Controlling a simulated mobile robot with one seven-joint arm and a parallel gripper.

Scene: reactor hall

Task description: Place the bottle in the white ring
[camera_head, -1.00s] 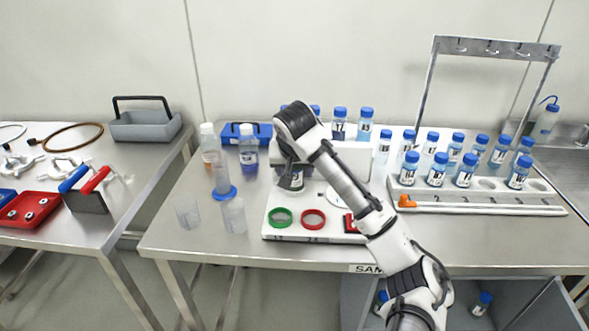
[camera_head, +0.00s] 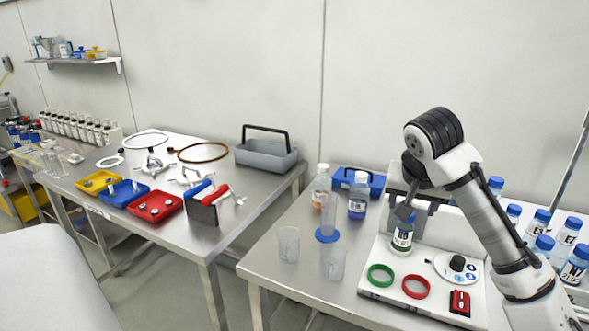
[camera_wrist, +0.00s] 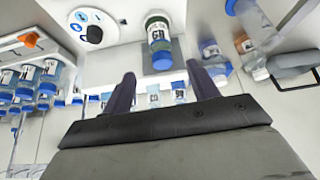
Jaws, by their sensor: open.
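A bottle with green contents and a white label (camera_head: 402,236) stands upright on the white board (camera_head: 378,288), behind the green ring. In the wrist view the bottle (camera_wrist: 158,38) has its blue cap towards me, beyond my fingertips. My gripper (camera_head: 404,208) is just above the bottle in the head view. The wrist view shows its two dark fingers (camera_wrist: 163,84) apart with nothing between them. A pale edge shows at the bottle's foot, but I cannot tell whether it is the white ring.
A green ring (camera_head: 381,275), a red ring (camera_head: 416,287) and a white disc with a black knob (camera_head: 457,265) are in front. Clear beakers (camera_head: 289,243) and bottles (camera_head: 358,196) stand left. More blue-capped bottles (camera_head: 566,232) crowd the right.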

